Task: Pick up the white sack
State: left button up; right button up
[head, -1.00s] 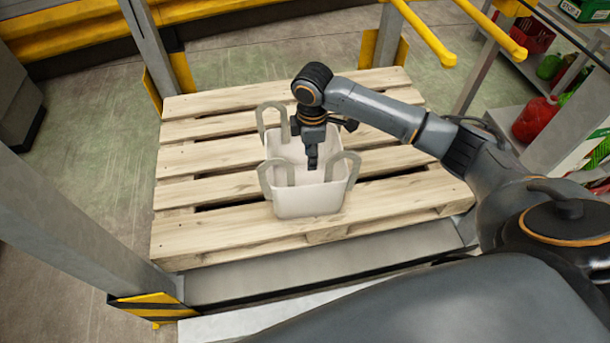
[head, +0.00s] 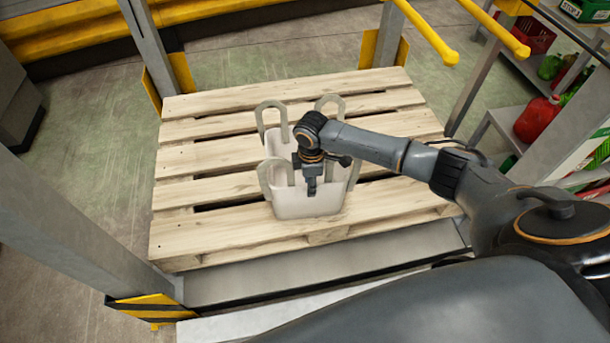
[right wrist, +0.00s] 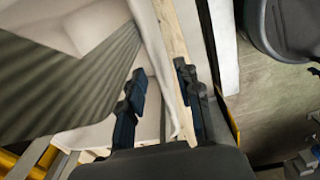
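The white sack (head: 290,204) stands upright and open-topped on the wooden pallet (head: 200,234), with several grey-green loop handles at its corners. My right gripper (head: 311,190) points down at the sack's near side. In the right wrist view, its fingers (right wrist: 161,93) are apart, with the sack's pale rim (right wrist: 160,60) showing between them; I cannot tell if they touch it. A broad ribbed handle strap (right wrist: 70,85) lies left of the fingers. My forearm hides part of the sack's far right side. My left gripper is not in view.
A grey post (head: 70,225) stands at the left and yellow rails (head: 425,32) at the upper right. Shelves at the right hold a red container (head: 537,118) and other goods. The pallet is bare around the sack.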

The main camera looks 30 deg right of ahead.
jog(key=shift+c, duration=0.2)
grip_shut()
jog(key=shift+r, duration=0.15)
